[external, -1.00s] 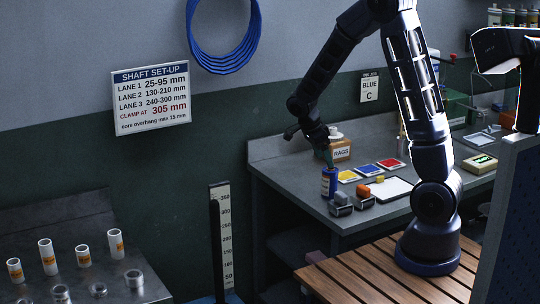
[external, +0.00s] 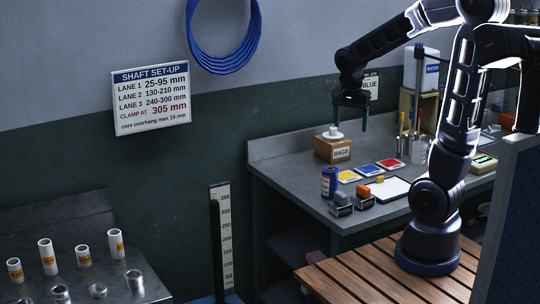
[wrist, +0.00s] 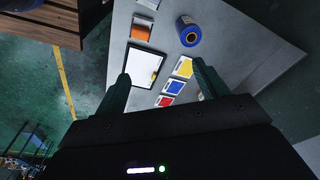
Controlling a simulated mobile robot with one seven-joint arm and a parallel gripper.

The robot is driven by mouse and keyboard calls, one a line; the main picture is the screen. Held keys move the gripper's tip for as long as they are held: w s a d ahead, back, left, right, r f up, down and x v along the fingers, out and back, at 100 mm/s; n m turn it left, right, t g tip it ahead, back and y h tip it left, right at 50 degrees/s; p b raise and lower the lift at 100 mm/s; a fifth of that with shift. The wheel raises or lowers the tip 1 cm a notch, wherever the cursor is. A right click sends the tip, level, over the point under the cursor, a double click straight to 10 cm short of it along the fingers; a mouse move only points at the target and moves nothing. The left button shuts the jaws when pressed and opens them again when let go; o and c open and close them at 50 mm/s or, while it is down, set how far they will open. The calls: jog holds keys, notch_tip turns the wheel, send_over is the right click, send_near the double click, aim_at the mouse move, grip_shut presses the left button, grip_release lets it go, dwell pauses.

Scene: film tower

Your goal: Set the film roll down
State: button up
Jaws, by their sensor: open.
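The film roll (external: 329,182), blue with a pale label, stands upright on the grey bench near its front left corner. In the wrist view the roll (wrist: 188,30) shows from above, with its round end and dark core facing the camera, beyond my right fingertip. My gripper (external: 350,112) is open and empty, raised above the back of the bench near the wall card.
A rags box (external: 333,149) with a white item on top stands behind the roll. The bench (external: 300,181) is bare to the roll's left.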

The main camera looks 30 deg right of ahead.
jog(key=s+d+r+n+t+y, duration=0.1)
jog(key=s+r+n+t, duration=0.2)
jog(key=s+r+n, duration=0.4)
jog(key=shift+s+r+n+t, duration=0.15)
jog(key=shift+s+n+t, duration=0.15)
jog(key=shift+s+n, duration=2.7)
jog(key=shift+s+m, duration=0.85)
jog(key=shift+m, duration=0.05)
